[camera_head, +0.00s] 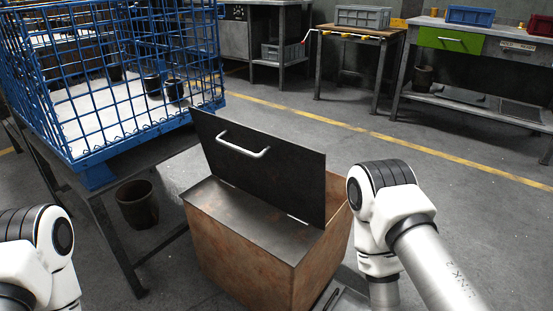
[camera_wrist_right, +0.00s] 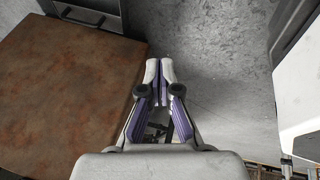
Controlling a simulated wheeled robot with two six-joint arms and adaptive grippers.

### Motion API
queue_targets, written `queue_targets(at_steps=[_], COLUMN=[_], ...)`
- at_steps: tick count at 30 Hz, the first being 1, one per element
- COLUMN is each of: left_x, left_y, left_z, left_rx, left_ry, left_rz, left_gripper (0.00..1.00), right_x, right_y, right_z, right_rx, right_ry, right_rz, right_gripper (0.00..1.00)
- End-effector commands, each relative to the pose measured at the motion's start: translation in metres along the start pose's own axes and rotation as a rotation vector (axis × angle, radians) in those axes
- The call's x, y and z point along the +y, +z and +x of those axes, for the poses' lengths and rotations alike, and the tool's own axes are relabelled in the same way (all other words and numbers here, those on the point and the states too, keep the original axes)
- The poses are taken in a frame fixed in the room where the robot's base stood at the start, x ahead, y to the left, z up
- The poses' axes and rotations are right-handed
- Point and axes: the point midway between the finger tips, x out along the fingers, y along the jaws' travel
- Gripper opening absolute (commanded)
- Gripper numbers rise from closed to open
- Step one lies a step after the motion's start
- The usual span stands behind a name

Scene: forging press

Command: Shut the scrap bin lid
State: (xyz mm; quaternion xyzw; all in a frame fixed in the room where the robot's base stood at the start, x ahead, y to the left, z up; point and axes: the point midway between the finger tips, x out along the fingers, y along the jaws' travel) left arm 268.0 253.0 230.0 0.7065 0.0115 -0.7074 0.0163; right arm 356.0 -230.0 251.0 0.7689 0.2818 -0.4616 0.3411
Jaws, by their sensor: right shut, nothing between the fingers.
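The scrap bin (camera_head: 245,262) is a rusty brown box with a grey metal plate over the near part of its top. Its dark lid (camera_head: 262,172) stands raised, roughly upright, with a pale handle (camera_head: 242,145) on the face toward me. An open gap shows behind the lid at the right. In the right wrist view, the bin's rusty wall (camera_wrist_right: 65,95) fills the left side. My right gripper (camera_wrist_right: 159,70) is shut and empty beside that wall, over grey floor. In the head view the right arm stands right of the bin; its fingers are hidden. My left gripper is out of view.
A blue wire cage (camera_head: 110,85) on a stand is at the left, with a dark bucket (camera_head: 137,204) below it. Workbenches (camera_head: 480,42) line the back. Open floor with a yellow line (camera_head: 400,146) lies behind the bin.

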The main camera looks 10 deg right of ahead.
Motion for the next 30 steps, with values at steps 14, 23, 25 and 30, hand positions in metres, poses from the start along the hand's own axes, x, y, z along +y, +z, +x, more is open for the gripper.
queue_targets(at_steps=[14,23,25,30], left_x=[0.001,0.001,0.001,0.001], left_y=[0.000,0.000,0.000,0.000], left_z=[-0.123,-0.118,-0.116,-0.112], left_rx=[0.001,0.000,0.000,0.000], left_ry=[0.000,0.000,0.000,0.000], left_rz=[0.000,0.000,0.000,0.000], left_gripper=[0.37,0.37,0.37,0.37], right_x=[0.190,0.204,0.209,0.225], right_y=[-0.279,-0.303,-0.315,-0.345], right_z=[-0.286,-0.288,-0.283,-0.268], right_rx=[0.604,0.611,0.611,0.609], right_ry=[1.058,1.092,1.093,1.093], right_rz=[-1.060,-1.070,-1.071,-1.068], right_gripper=[0.00,0.00,0.00,0.00])
